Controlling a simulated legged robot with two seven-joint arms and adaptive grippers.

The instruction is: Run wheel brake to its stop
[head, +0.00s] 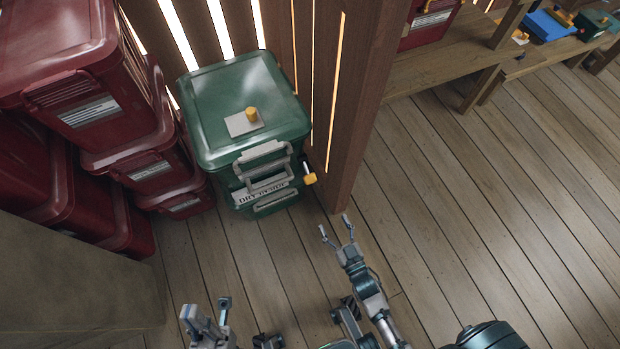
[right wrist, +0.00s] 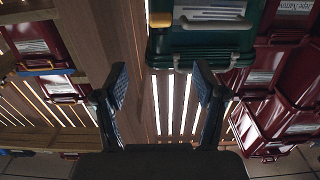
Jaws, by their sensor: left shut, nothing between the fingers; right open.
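The green lidded bin (head: 243,100) stands against the slatted wall in the head view. A yellow-ended lever (head: 309,178) sticks out low on its right side, and a yellow knob (head: 251,114) sits on a pale plate on its lid. Which of these is the wheel brake I cannot tell. My right gripper (head: 336,231) is open and empty, in front of the bin and right of the lever, apart from it. In the right wrist view the bin (right wrist: 200,42) and a yellow end (right wrist: 160,20) lie beyond the open fingers. My left gripper (head: 207,312) is shut and empty at the bottom edge.
Dark red bins (head: 150,165) are stacked left of the green bin. A wooden post (head: 358,110) stands close on its right. Wooden shelves (head: 450,60) hold more bins at upper right. A plain block (head: 75,270) fills the lower left. The plank floor (head: 480,200) is clear at right.

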